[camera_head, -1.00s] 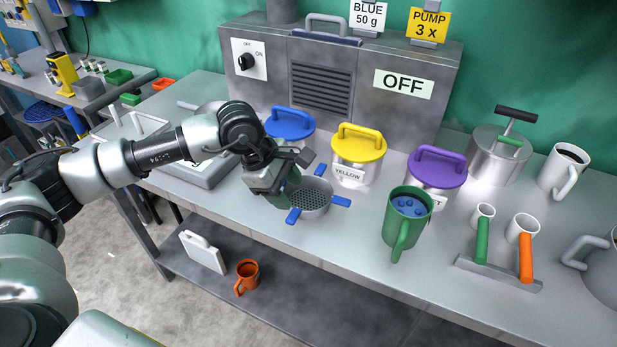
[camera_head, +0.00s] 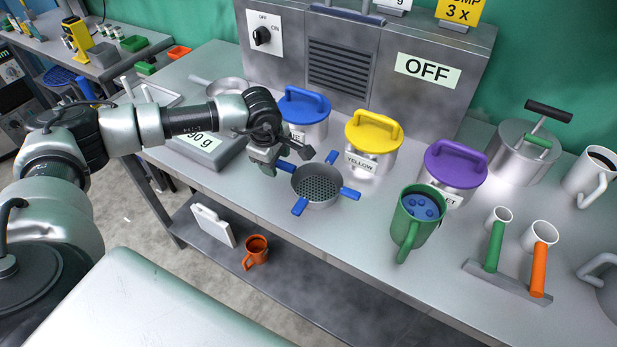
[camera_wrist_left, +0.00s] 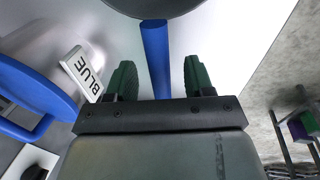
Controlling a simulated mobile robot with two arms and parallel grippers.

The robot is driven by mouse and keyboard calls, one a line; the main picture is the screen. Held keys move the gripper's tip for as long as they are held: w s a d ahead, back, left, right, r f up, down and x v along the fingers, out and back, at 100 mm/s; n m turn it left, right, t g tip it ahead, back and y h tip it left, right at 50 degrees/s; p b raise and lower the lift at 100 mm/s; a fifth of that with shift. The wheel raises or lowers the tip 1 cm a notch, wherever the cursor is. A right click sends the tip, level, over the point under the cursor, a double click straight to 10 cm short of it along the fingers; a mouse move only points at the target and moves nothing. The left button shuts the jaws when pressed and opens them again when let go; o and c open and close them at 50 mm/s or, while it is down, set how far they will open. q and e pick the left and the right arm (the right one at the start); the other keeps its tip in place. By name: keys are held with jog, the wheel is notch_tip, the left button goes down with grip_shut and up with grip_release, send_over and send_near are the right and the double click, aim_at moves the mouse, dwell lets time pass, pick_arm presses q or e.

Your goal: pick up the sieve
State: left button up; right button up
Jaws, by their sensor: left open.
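The sieve (camera_head: 317,186) is a round grey mesh bowl with several blue handles around its rim, standing on the metal bench. My left gripper (camera_head: 282,161) is just left of the sieve, near its left-hand side. In the left wrist view one blue handle (camera_wrist_left: 155,58) runs between the two green fingertips (camera_wrist_left: 155,80). The fingers are open, with a gap on both sides of the handle. The sieve's bowl (camera_wrist_left: 155,8) shows only at the top edge there. My right gripper is not in view.
Behind the sieve stand jars with a blue lid (camera_head: 303,104), a yellow lid (camera_head: 374,131) and a purple lid (camera_head: 455,164). A green mug (camera_head: 417,214) holding blue balls stands to the right. The bench's front edge is close.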

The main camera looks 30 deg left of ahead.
pick_arm(q)
jog(key=shift+w+f, duration=0.1)
jog(key=shift+f, duration=0.45)
jog(key=shift+w+f, duration=0.15)
jog(key=shift+f, duration=0.2)
jog(key=shift+c, duration=1.8)
grip_shut()
jog(key=shift+r, duration=0.1)
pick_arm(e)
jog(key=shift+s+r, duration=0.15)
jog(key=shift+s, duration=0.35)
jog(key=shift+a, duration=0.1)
pick_arm(q)
jog(key=shift+r, duration=0.15)
